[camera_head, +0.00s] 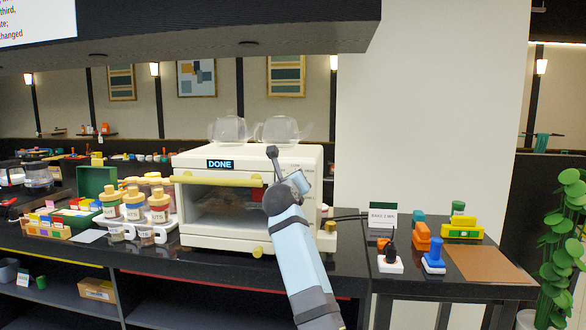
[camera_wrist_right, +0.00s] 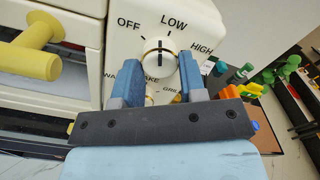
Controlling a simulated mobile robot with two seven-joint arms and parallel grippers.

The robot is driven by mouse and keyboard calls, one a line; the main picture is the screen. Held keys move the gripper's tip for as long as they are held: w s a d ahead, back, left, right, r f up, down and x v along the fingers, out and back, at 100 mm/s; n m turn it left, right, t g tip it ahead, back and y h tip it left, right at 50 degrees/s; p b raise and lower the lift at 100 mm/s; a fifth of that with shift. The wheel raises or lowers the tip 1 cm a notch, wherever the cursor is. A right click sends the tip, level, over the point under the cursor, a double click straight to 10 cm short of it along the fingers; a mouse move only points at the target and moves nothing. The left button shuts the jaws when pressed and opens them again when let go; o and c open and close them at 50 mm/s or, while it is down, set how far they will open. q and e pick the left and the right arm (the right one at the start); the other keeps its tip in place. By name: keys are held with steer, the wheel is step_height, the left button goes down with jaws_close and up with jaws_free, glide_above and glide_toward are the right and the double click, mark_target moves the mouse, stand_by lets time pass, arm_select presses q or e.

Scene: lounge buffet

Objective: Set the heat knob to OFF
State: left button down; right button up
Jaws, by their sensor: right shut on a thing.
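The heat knob (camera_wrist_right: 158,62) is a round white dial with a dark pointer line on the cream oven front, in the right wrist view. Labels OFF, LOW and HIGH arc above it. The pointer stands between OFF and LOW, nearer LOW. My right gripper (camera_wrist_right: 160,70) is shut on the knob, one blue finger on each side. In the head view, my right arm reaches the right side of the oven (camera_head: 310,155) and hides the knob. The oven display reads DONE. My left gripper is not in view.
A yellow door handle (camera_wrist_right: 40,60) projects left of the gripper. A second dial labelled BAKE and GRILL is mostly hidden below the fingers. Glass pots (camera_head: 277,129) stand on the oven. Labelled jars (camera_head: 134,205) stand left, coloured blocks (camera_head: 422,236) right.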

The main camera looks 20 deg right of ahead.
arm_select(q)
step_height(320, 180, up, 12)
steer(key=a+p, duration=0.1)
steer(key=p, duration=1.1)
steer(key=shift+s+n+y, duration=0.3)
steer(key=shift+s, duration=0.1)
arm_select(e)
steer(key=n, duration=0.8)
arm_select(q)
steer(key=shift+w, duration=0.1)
arm_select(e)
steer(key=shift+n, duration=0.3)
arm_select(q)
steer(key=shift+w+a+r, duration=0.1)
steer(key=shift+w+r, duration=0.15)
arm_select(e)
steer(key=o, duration=0.9)
